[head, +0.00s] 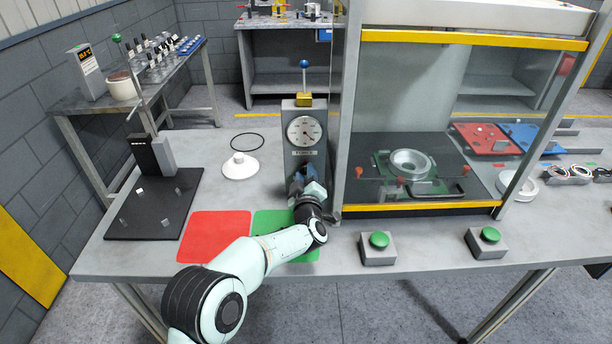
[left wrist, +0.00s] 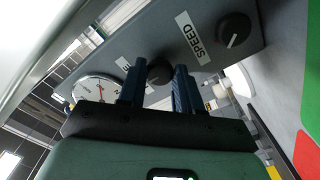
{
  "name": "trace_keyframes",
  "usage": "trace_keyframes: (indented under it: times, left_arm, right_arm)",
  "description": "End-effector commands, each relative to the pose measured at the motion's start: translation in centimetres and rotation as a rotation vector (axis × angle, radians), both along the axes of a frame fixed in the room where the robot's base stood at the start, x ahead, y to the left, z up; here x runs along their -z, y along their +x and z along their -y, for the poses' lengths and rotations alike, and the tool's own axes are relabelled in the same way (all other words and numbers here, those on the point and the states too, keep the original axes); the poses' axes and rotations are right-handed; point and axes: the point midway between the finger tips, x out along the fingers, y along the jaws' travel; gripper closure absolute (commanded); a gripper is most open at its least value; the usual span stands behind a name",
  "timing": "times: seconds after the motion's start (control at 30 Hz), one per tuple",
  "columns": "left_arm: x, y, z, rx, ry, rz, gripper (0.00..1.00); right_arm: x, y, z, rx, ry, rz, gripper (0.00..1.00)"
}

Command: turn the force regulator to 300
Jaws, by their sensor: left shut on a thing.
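A grey upright unit (head: 289,150) with a round white gauge (head: 305,131) stands on the bench left of the glazed cabinet. The gauge also shows in the left wrist view (left wrist: 97,88), with a red needle; its value is too small to read. My left gripper (head: 308,177) is at the lower front of the unit. In the left wrist view its blue fingers (left wrist: 159,88) are shut on a dark round knob (left wrist: 160,71), the force regulator. Its label is mostly hidden. A second black knob (left wrist: 233,29), beside a SPEED label, is apart from the fingers. My right gripper is out of view.
The glazed cabinet (head: 346,150) stands close right of the unit. Red (head: 215,235) and green (head: 272,222) mats lie near my left arm. A white funnel-like part (head: 240,167) is left of the unit. Two green-button boxes (head: 378,247) (head: 488,242) sit at the front edge.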

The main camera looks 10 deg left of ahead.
Motion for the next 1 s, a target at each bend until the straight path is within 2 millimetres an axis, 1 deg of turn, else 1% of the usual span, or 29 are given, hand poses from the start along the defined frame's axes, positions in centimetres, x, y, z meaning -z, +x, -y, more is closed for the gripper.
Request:
trace_keyframes:
  times: [0.1,0.13,0.17,0.2,0.47,0.63,0.77,1.0]
  left_arm:
    - [0.1,0.0,0.1,0.001,-0.001,-0.003,0.97]
    - [0.1,0.0,0.1,0.001,-0.002,-0.002,0.6]
    - [0.1,0.0,0.1,0.001,-0.002,-0.002,0.5]
    - [0.1,0.0,0.1,0.001,-0.002,-0.002,0.43]
    - [0.0,0.0,0.0,0.001,-0.002,0.0,0.43]
    - [0.0,-0.9,0.3,0.001,-0.002,0.0,0.43]
    - [0.1,-2.7,0.8,0.003,-0.003,-0.002,0.43]
    - [0.1,-7.6,2.3,0.004,-0.003,-0.001,0.43]
  right_arm:
    - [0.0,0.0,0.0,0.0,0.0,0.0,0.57]
    - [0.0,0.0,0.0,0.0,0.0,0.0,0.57]
    - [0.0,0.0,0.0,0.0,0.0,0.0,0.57]
    - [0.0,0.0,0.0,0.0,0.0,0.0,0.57]
    - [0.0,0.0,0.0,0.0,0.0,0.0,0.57]
    - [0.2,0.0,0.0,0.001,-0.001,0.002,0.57]
    - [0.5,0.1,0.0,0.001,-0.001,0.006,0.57]
    - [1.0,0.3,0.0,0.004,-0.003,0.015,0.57]
